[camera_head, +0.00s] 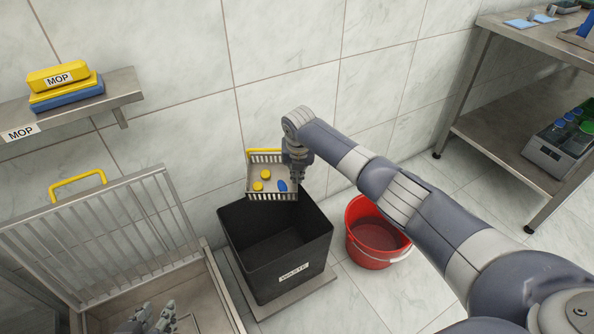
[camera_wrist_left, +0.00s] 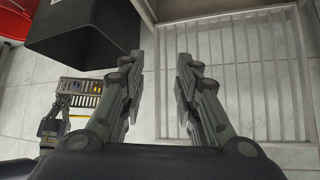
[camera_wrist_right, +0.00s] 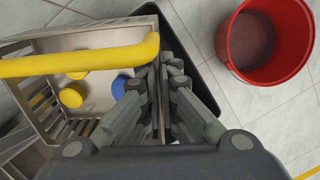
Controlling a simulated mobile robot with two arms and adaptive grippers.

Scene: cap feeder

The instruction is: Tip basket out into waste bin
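The metal basket (camera_head: 257,191) with slatted sides and a yellow handle (camera_head: 265,151) is above the back rim of the black waste bin (camera_head: 290,270). Two yellow caps and a blue cap (camera_head: 282,185) lie in it. My right gripper (camera_head: 298,178) is shut on the basket's side wall; the right wrist view shows the fingers (camera_wrist_right: 163,75) close together at that wall. I cannot tell exactly how tilted the basket is. My left gripper (camera_head: 152,318) is open and empty at the bottom, its fingers apart in the left wrist view (camera_wrist_left: 160,75).
A red bucket (camera_head: 372,250) stands right of the bin. A steel tank with a raised slatted lid (camera_head: 115,235) stands left of it. A steel bench (camera_head: 500,130) is at the right.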

